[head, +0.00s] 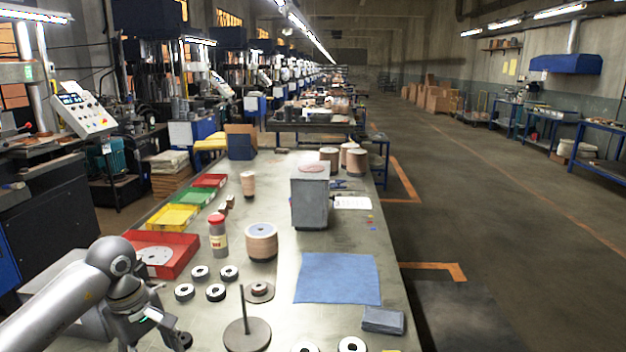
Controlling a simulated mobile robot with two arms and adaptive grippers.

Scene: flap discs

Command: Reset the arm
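My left arm comes in from the lower left. Its gripper (150,318) hangs over the near left part of the metal workbench (285,262). Its fingers point down and are partly cut off and overlapped, so whether they are apart or closed is unclear. A dark ring lies close beside the gripper at the bottom. Several small dark rings with pale centres (215,292) lie flat to its right. A round base with an upright spindle (246,334) stands further right. My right gripper does not show.
A red tray (180,262) holding a disc lies behind the gripper, with yellow, green and red trays beyond. A red-capped bottle (217,236), a wound cylinder (261,242), a grey box (310,197) and a blue cloth (337,278) occupy the bench. Floor is open at right.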

